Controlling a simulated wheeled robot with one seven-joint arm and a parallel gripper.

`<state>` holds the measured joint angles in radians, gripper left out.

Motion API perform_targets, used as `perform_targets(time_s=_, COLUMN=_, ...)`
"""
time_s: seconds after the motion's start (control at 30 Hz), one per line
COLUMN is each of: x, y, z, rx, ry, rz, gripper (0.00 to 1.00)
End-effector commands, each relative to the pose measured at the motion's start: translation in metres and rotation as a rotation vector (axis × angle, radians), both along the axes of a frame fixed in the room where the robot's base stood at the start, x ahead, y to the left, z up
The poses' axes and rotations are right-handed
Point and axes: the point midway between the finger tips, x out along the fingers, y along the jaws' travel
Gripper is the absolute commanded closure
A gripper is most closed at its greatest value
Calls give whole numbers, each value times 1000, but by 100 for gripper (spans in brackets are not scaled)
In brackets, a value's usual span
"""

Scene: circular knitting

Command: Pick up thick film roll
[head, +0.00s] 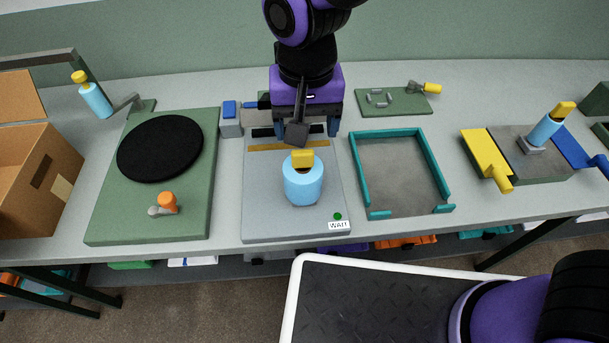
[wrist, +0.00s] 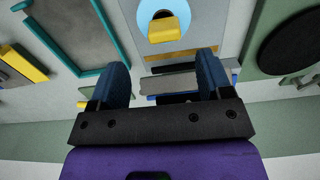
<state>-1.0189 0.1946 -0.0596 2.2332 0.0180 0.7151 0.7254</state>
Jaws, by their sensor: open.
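A thick light-blue film roll (head: 303,187) with a yellow block on its top stands on a grey plate (head: 262,215) near the middle of the table. In the wrist view the roll (wrist: 178,40) shows at the top centre, partly cut off by the frame edge. My gripper (head: 305,130) is over the back part of the plate, behind the roll and apart from it. In the wrist view its two blue fingers (wrist: 163,65) are spread wide with nothing between them.
A green board (head: 100,220) with a black disc is left of the plate. A teal-edged tray (head: 400,178) is on the right. Thinner blue rolls stand at the far left (head: 96,101) and right (head: 545,131). A cardboard box (head: 30,180) stands at the left edge.

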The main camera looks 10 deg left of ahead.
Motion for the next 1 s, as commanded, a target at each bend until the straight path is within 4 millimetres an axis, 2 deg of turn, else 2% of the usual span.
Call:
perform_targets(time_s=0.1, x=0, y=0, z=-14, rx=-1, ry=1, rz=1, gripper=28)
perform_targets(time_s=0.33, x=-1, y=1, z=-28, rx=-2, ry=1, rz=2, gripper=28)
perform_targets(time_s=0.6, x=-4, y=4, z=-64, rx=-2, ry=1, rz=0, gripper=28)
perform_targets(time_s=0.93, x=-4, y=5, z=-70, rx=1, ry=-1, rz=0, gripper=28)
perform_targets(time_s=0.97, x=-4, y=5, z=-70, rx=1, ry=-1, rz=0, gripper=32)
perform_targets(time_s=1.0, x=-4, y=5, z=-70, rx=1, ry=-1, rz=0, gripper=41)
